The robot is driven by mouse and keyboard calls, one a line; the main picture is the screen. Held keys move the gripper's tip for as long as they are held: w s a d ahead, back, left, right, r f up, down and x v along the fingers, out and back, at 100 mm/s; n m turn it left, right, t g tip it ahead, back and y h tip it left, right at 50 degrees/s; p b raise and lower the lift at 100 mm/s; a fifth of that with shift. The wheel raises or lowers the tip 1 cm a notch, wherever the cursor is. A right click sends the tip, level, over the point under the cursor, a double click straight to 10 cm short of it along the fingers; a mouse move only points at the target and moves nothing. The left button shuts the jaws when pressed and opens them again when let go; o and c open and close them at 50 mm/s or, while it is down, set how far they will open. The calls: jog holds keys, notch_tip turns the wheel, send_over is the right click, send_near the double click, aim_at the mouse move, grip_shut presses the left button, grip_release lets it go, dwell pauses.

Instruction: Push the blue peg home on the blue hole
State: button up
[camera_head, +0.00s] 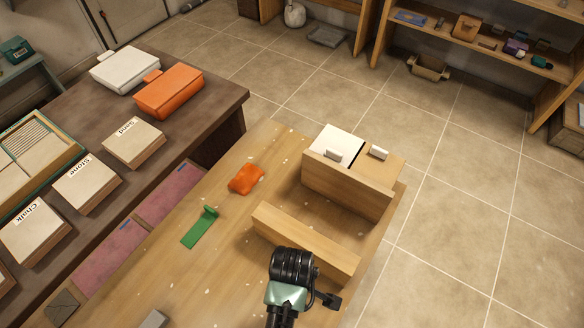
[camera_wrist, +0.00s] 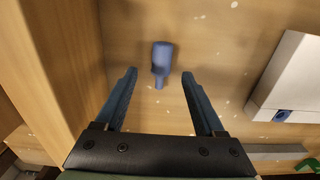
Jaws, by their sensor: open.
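The blue peg (camera_wrist: 161,60) is on the light wooden surface in the wrist view, with a wide upper part and a narrower lower end. I cannot tell whether it stands or lies. My gripper (camera_wrist: 160,73) is open, one finger on each side of the peg with clear gaps, and holds nothing. The blue hole (camera_wrist: 283,115) shows as a blue patch on the near face of a pale block (camera_wrist: 296,75) at the right. In the head view my arm's wrist hides the peg.
A long wooden board (camera_head: 305,243) stands beside my wrist, with a wooden box (camera_head: 347,185) behind it. A wooden wall (camera_wrist: 60,65) rises left of the fingers.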

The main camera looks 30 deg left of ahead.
notch_tip(320, 180, down, 4)
jog(key=shift+s+d+f, duration=0.1)
jog(key=shift+s+f, duration=0.05)
jog(key=shift+f, duration=0.1)
grip_shut()
dwell(0.3)
